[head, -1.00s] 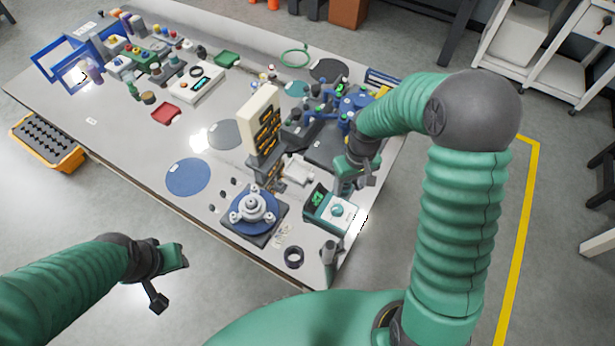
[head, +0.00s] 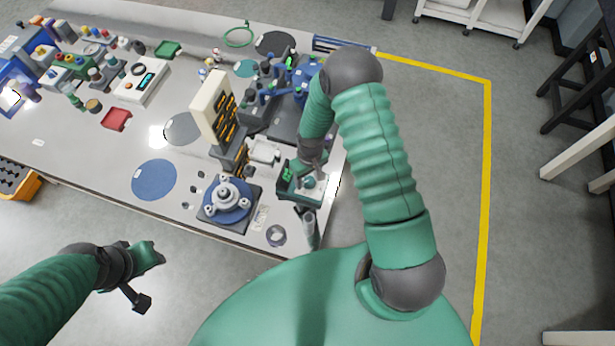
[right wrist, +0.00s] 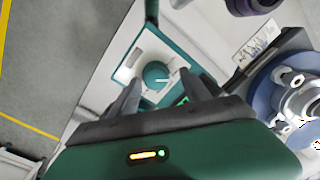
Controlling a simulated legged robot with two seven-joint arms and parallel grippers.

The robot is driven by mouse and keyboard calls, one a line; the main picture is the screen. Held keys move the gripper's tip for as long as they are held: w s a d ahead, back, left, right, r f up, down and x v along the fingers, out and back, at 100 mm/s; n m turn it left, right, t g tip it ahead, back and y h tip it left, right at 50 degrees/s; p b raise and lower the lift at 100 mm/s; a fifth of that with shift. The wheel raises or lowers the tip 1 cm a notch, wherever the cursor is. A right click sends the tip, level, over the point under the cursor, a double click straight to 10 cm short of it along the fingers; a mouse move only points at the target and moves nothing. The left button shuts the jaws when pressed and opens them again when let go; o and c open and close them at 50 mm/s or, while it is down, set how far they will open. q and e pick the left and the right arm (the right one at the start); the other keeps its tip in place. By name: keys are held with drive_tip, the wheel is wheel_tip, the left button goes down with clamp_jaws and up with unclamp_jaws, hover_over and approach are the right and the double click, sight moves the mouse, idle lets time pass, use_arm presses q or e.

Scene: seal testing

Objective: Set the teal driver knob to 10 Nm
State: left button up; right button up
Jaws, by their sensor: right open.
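The teal driver knob (right wrist: 155,74) sits on the white face of the teal driver box (right wrist: 180,52) in the right wrist view, with a pale mark on its top. In the head view the knob (head: 309,182) shows small on the box (head: 299,197), near the table's right front edge. My right gripper (right wrist: 160,84) is open, its fingers on either side of the knob in the picture; whether they touch it I cannot tell. In the head view the right gripper (head: 310,172) is over the box. My left gripper (head: 146,276) hangs off the table, fingers apart, empty.
A blue round fixture with a grey flange (head: 228,200) stands left of the box. A dark ring (head: 276,235) lies near the front edge. A beige bin rack (head: 213,108) stands behind.

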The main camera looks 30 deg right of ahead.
drive_tip(key=shift+s+d+f, duration=0.1)
drive_tip(key=shift+d+f, duration=0.05)
drive_tip(key=shift+f, duration=0.15)
drive_tip(key=shift+d+f, duration=0.15)
drive_tip(key=shift+d, duration=0.25)
drive_tip(key=shift+c, duration=1.4)
drive_tip(key=shift+a, duration=0.3)
drive_tip(key=c, duration=0.7)
clamp_jaws()
use_arm(q)
drive_tip(key=shift+d+r, duration=0.15)
drive_tip(key=shift+d, duration=0.4)
use_arm(e)
drive_tip(key=shift+d, duration=0.1)
